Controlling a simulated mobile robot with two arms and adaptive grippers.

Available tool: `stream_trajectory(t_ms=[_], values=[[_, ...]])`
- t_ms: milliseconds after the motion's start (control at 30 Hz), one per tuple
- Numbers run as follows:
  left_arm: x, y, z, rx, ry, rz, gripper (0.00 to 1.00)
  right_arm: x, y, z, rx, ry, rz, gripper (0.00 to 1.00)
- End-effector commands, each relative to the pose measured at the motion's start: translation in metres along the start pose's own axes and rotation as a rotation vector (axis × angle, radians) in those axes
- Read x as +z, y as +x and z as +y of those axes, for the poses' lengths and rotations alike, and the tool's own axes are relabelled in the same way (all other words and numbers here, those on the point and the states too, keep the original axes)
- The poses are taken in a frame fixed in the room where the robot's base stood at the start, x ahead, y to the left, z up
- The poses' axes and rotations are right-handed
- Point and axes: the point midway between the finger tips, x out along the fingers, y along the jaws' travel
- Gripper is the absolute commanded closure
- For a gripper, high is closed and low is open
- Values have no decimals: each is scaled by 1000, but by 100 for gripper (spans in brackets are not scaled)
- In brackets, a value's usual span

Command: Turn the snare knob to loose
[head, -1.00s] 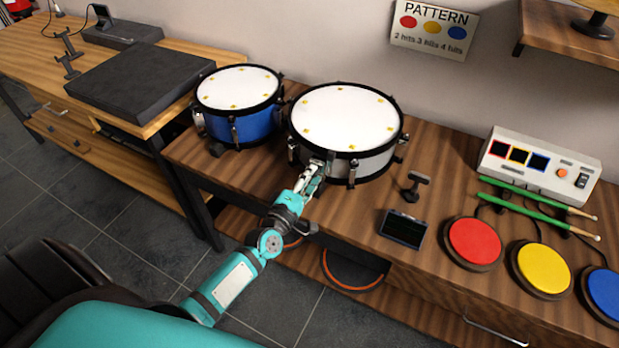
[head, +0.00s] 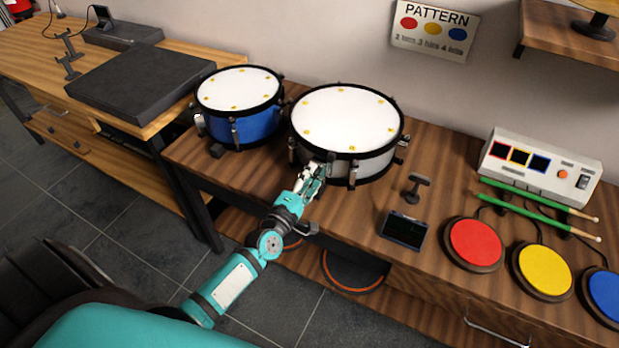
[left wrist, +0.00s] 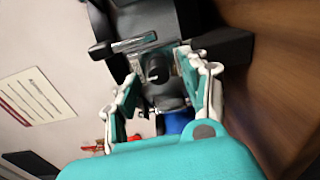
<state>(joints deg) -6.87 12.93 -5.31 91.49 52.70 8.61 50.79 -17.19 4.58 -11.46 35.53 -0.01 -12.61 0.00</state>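The silver drum with a white head (head: 345,115), which looks like the snare, stands on the wooden bench. My left gripper (head: 314,172) is at its front left side, low against the shell. In the left wrist view, a small dark round knob (left wrist: 157,70) on a metal fitting sits between the spread fingers of my left gripper (left wrist: 160,77). The fingers are open around the knob, with a gap visible on the left side; contact on the right cannot be told. In the head view the gripper hides the knob. My right gripper is not in view.
A blue drum (head: 240,122) stands close to the left of the silver drum. To the right are a small black stand (head: 416,188), a dark screen (head: 403,230), coloured pads (head: 476,243), green sticks (head: 525,205) and a white control box (head: 540,165).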

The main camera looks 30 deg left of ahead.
Motion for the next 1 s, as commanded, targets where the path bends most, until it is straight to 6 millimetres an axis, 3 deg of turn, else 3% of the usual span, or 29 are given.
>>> stream_trajectory(t_ms=[267, 700, 1000], values=[[0, -12, -1, -2, 1, -1, 54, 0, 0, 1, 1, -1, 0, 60], [0, -99, -1, -2, 1, -1, 54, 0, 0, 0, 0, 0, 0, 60], [0, -120, 0, -1, 0, 0, 54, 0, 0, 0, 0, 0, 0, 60]])
